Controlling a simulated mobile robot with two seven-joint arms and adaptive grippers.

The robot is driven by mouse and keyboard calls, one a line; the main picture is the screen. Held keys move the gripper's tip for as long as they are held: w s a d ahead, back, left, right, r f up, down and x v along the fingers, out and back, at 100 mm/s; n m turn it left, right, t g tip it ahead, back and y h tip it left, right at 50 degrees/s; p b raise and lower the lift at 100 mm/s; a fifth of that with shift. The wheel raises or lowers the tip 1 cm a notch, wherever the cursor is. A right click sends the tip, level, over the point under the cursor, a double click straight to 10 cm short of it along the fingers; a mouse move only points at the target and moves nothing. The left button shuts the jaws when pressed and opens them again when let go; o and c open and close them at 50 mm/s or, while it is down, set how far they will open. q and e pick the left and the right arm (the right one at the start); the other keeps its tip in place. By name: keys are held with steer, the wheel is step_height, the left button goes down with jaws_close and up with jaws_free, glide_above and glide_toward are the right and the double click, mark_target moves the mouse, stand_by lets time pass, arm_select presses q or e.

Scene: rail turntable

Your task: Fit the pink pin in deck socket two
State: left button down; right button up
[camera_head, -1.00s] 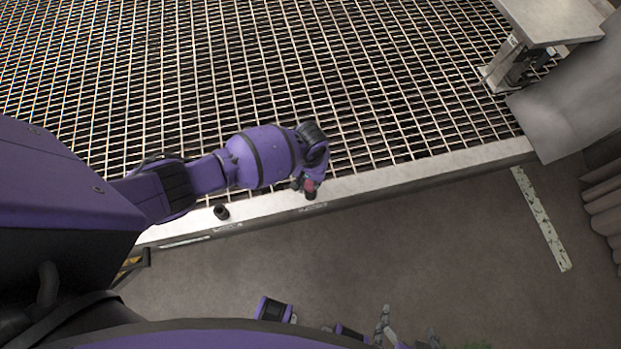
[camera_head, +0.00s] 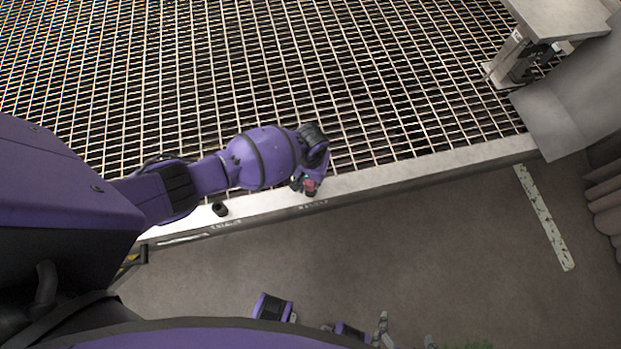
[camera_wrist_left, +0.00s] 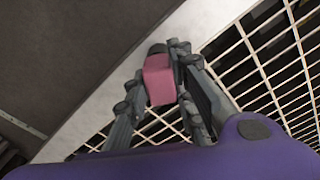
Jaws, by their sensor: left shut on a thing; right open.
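My left gripper (camera_head: 303,186) is shut on the pink pin (camera_head: 310,186) over the pale edge strip of the deck (camera_head: 400,178). In the left wrist view the pink pin (camera_wrist_left: 159,80) stands between the two fingers of my left gripper (camera_wrist_left: 160,85). A dark round part (camera_wrist_left: 157,48) shows just past its far end; I cannot tell whether the pin touches it or sits in it. A black round socket-like piece (camera_head: 220,209) stands on the strip to the left. No socket number is readable. My right gripper (camera_head: 405,336) is open and empty at the bottom edge, partly cut off.
Metal grating (camera_head: 400,80) fills the deck behind the strip. A grey stand (camera_head: 560,18) and a sloping panel (camera_head: 570,110) are at the upper right. The brown floor (camera_head: 420,240) in front of the deck is mostly clear, with a pale marked strip (camera_head: 545,215) on the right.

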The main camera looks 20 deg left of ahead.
arm_select(q)
steer(key=c, duration=1.4)
jaws_free()
step_height(320, 180, up, 12)
